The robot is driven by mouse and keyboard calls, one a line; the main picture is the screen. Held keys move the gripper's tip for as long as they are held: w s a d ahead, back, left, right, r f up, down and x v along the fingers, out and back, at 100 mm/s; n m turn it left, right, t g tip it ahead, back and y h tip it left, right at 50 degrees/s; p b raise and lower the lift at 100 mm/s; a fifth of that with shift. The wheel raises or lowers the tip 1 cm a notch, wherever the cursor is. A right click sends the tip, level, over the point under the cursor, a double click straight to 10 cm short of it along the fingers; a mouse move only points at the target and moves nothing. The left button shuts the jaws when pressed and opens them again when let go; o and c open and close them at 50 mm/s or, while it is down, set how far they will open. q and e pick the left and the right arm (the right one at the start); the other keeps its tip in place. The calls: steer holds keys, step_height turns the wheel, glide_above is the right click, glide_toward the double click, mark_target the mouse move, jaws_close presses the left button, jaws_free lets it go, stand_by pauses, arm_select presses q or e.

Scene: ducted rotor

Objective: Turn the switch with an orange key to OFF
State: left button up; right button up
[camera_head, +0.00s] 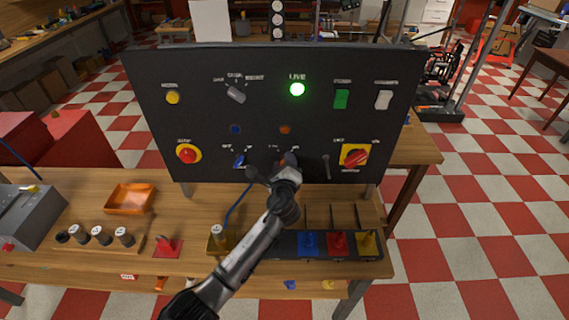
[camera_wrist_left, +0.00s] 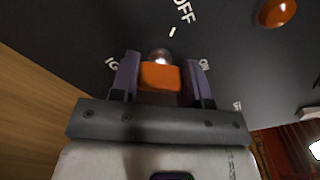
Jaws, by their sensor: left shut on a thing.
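The orange key (camera_wrist_left: 160,77) sits in a round silver lock on the dark panel (camera_head: 210,115). The OFF label (camera_wrist_left: 183,13) and a white tick mark stand above the lock in the left wrist view; other labels are partly hidden at both sides. My left gripper (camera_head: 274,166) is at the panel's lower middle and covers most of this switch in the head view. In the left wrist view, the fingers of my left gripper (camera_wrist_left: 161,72) are on either side of the orange key head and shut on it. I cannot tell which position the key points to. My right gripper is not in view.
A blue key switch (camera_head: 239,160) is just left of my gripper. A red-and-yellow rotary switch (camera_head: 355,156) is farther right. A green lamp (camera_head: 297,89) is lit under LIVE. A tray with blue, red and yellow pieces (camera_head: 286,246) lies below my arm.

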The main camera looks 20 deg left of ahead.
arm_select(q)
steer(key=shift+f+n, duration=0.1)
steer(key=shift+n, duration=0.2)
steer(key=n+b, duration=0.2)
steer(key=shift+f+n, duration=0.1)
steer(key=shift+n, duration=0.3)
steer(key=n+b, duration=0.2)
steer(key=n, duration=0.2)
steer(key=shift+n, duration=0.3)
steer(key=n+b, duration=0.2)
steer(key=n, duration=0.2)
steer(key=n+b, duration=0.1)
steer(key=n, duration=0.1)
steer(key=shift+n+b, duration=0.3)
steer(key=shift+n, duration=0.8)
steer(key=o, duration=0.9)
